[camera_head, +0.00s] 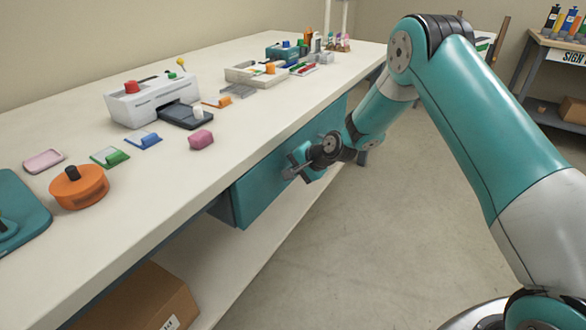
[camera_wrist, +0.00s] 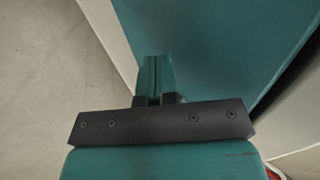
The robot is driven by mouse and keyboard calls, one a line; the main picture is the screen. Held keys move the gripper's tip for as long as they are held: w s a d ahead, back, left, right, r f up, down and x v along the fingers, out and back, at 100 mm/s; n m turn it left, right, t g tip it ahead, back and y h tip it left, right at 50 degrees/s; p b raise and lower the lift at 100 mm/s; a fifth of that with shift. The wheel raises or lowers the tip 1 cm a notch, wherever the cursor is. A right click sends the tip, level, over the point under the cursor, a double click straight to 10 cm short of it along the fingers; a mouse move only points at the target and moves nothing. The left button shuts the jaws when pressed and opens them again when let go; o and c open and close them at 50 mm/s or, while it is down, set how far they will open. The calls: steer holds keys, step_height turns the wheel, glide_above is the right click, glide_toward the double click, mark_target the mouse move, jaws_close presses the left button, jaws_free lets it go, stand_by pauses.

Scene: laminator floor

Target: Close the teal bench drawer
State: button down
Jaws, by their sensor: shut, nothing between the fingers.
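The teal bench drawer (camera_head: 262,192) hangs under the bench top in the head view. Its near end sticks out from under the bench edge, so it stands at least partly open. My gripper (camera_head: 291,171) is at the drawer's front face, with its fingers close together and nothing between them. In the wrist view my gripper (camera_wrist: 158,78) shows shut, with the teal drawer surface (camera_wrist: 225,45) just beyond and to the right. I cannot tell whether the fingertips touch the drawer. The drawer's handle and inside are not clearly visible.
The white bench top (camera_head: 240,75) carries a white laminator (camera_head: 150,98), an orange round object (camera_head: 79,188), a pink block (camera_head: 201,139) and trays farther back. A cardboard box (camera_head: 140,300) sits below the bench. The floor (camera_head: 400,200) right of the bench is clear.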

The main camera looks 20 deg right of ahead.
steer(key=s+d+f+v, duration=0.1)
steer(key=f+v, duration=0.1)
steer(key=v, duration=1.1)
steer(key=s+a+r+n+g, duration=0.4)
steer(key=s+a+r+n, duration=0.55)
steer(key=s+r, duration=0.45)
steer(key=s+a+r+n+g+h+p, duration=0.15)
steer(key=s+n, duration=0.25)
steer(key=s, duration=0.6)
steer(key=s+r+n+g+h, duration=0.1)
steer(key=s+r+n+g, duration=0.15)
steer(key=s, duration=0.75)
step_height(320, 180, up, 13)
steer(key=t+p, duration=0.1)
steer(key=p, duration=1.1)
steer(key=shift+w+d+n, duration=0.15)
steer(key=shift+w+n, duration=0.1)
steer(key=shift+n, duration=0.05)
steer(key=shift+y, duration=0.25)
